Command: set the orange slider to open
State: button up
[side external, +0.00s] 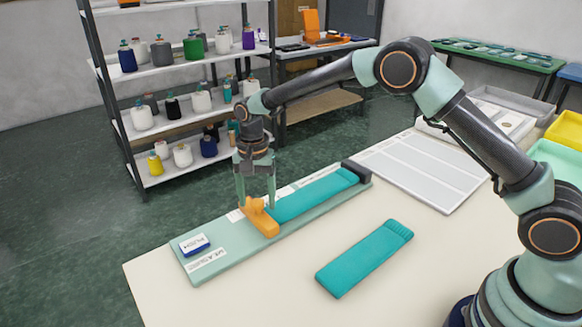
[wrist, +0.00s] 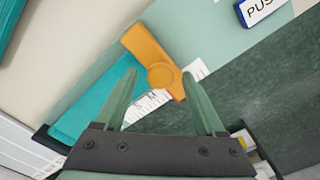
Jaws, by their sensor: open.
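The orange slider (side external: 260,217) lies across the pale green base board (side external: 222,257), at the left end of a teal strip (side external: 312,197) on that board. It also shows in the wrist view (wrist: 150,52), with a round knob. My gripper (side external: 256,201) is directly over the slider and points down. Its fingers are open, one on each side of the knob in the wrist view (wrist: 164,74). I cannot tell whether either finger touches it. A white printed label (side external: 206,261) is on the board's left part; its text is too small to read.
A white-and-blue PUSH block (side external: 194,244) sits at the board's left end and a dark block (side external: 356,171) at its right end. A loose teal piece (side external: 365,258) lies on the cream table in front. A pale panel (side external: 420,168) lies behind right.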

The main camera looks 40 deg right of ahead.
grip_shut()
dwell(1.4)
